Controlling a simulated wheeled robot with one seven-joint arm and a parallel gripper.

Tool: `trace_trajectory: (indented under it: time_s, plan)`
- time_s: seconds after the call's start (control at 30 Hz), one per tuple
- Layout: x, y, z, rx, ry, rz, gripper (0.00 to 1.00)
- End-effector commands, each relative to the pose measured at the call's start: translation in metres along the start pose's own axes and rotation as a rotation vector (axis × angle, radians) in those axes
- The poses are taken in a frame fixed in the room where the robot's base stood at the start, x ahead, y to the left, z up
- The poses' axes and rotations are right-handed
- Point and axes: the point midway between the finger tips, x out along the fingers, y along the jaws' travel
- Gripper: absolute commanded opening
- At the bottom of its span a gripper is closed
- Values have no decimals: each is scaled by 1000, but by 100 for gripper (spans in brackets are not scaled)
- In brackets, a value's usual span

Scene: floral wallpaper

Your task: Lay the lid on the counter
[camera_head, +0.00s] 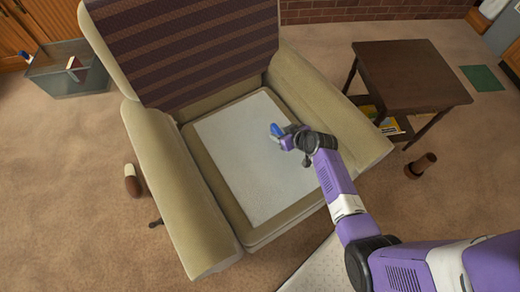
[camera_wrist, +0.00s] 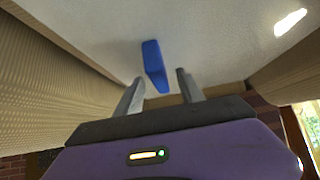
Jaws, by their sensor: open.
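A small blue object (camera_head: 276,129) is at the white seat panel of the beige armchair (camera_head: 165,170); I cannot tell if it is the lid. In the wrist view the blue object (camera_wrist: 153,62) is a plain narrow block shape, its near end between my fingertips, with gaps on both sides. My gripper (camera_head: 284,135) is open over the seat, beside the blue object; its two grey fingers (camera_wrist: 159,77) stand apart. I cannot make out a counter in either view.
The white seat panel (camera_head: 235,165) is otherwise clear, with armrests on both sides. A brown side table (camera_head: 410,75) stands right of the chair. A grey bin (camera_head: 65,72) is at the upper left. A brown-and-white object (camera_head: 132,182) and a brown cylinder (camera_head: 421,165) are on the carpet.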

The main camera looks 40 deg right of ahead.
Motion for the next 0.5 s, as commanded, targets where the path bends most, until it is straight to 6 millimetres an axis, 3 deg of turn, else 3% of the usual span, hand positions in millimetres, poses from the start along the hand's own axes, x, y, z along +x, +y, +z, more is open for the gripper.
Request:
trace_trajectory:
  time_s: [0.13,0.43,0.5]
  plan:
    - [16,0,0,0,1,0,45]
    - [19,0,0,0,1,1,45]
    - [19,0,0,0,1,1,32]
